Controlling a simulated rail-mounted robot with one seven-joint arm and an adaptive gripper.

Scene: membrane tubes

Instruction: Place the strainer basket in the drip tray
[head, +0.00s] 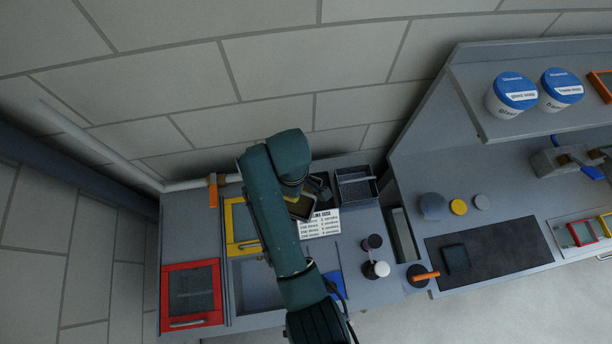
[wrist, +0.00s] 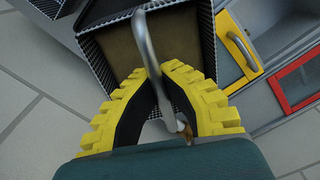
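The strainer basket (wrist: 180,40) has dark mesh walls, a brown floor and a grey metal handle (wrist: 146,45). My gripper (wrist: 157,74) has its yellow-edged fingers closed in on the handle, one on each side, over the basket's near wall. I cannot tell whether the basket touches the counter.
A printed card (head: 320,223) lies in front of the tray. A yellow frame (head: 232,243) and a red-framed panel (head: 191,321) are at left, beside a sink (head: 252,292). Small bottles (head: 381,269) stand at front right. A shelf holds white tubs (head: 507,101).

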